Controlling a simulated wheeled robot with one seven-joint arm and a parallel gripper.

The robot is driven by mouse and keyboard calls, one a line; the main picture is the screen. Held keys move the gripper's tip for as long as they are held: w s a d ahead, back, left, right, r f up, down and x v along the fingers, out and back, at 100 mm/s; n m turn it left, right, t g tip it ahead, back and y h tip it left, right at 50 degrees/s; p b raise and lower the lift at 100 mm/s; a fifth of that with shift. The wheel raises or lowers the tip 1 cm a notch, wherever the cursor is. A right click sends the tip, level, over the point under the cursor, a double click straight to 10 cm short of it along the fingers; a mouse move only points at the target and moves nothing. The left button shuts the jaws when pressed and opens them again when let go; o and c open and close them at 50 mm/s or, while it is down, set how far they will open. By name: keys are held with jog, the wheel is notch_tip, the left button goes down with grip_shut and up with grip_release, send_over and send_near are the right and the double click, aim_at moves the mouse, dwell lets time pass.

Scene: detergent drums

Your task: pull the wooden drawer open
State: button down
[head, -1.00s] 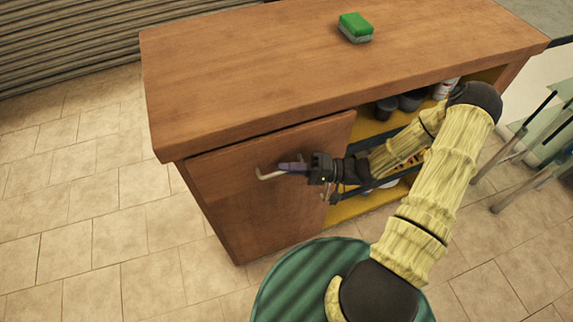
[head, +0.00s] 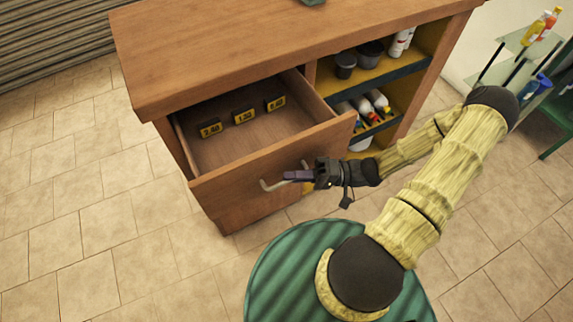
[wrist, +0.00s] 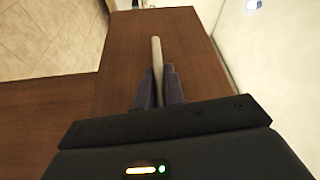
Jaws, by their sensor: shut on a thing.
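The wooden drawer (head: 243,174) is pulled well out of the brown wooden cabinet (head: 240,55) in the head view. Its inside shows, with several small black and yellow price tags (head: 244,116) standing in it. A pale metal bar handle (head: 270,186) is fixed to the drawer front. My gripper (head: 290,176) is shut on this handle, its purple fingers on either side of it. In the wrist view the handle (wrist: 156,60) rises between the two fingers, against the brown drawer front (wrist: 190,50). Part of the handle is hidden by the fingers.
Open shelves (head: 400,85) right of the drawer hold dark cups (head: 370,53) and several bottles (head: 376,101). A glass rack (head: 525,45) with bottles stands at the far right. Tiled floor (head: 90,230) is free at the left and in front.

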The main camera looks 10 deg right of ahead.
jog(key=shift+s+d, duration=0.25)
jog(key=shift+s, duration=0.6)
jog(key=shift+f, duration=0.1)
jog(key=c, duration=1.5)
grip_release()
jog(key=shift+d, duration=0.1)
jog(key=d+b, duration=0.1)
jog(key=d, duration=0.4)
jog(key=s+d+b, duration=0.1)
jog(key=d, duration=0.5)
jog(key=d+f+b, duration=0.1)
jog(key=d, duration=0.5)
jog(key=shift+s+d+f, duration=0.1)
jog(key=shift+s, duration=0.25)
jog(key=shift+s, duration=0.1)
